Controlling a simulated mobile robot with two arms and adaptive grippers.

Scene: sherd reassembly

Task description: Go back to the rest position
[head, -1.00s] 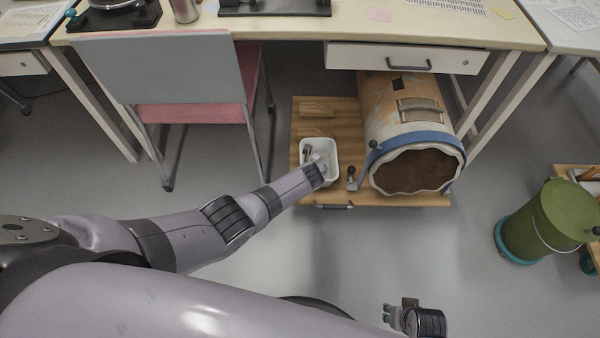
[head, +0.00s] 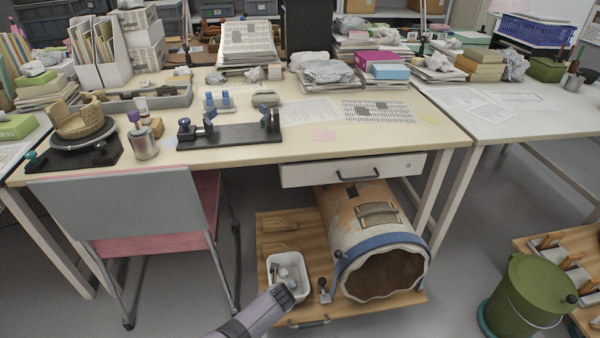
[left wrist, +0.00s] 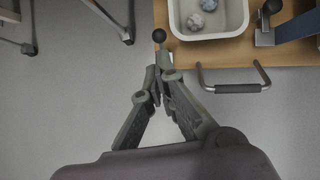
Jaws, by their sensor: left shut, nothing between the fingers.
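My left arm enters the head view from the bottom, its end (head: 280,296) beside the lower edge of a wooden board. In the left wrist view my left gripper (left wrist: 158,82) is shut with nothing between its fingers. My right gripper is in neither current view.
A white tub (head: 303,283) with small items stands on the wooden board (head: 275,222), left of a large blue-banded vessel (head: 350,225). A chair (head: 115,220) stands left, a cluttered desk (head: 400,125) behind. A green bucket (head: 525,290) stands right.

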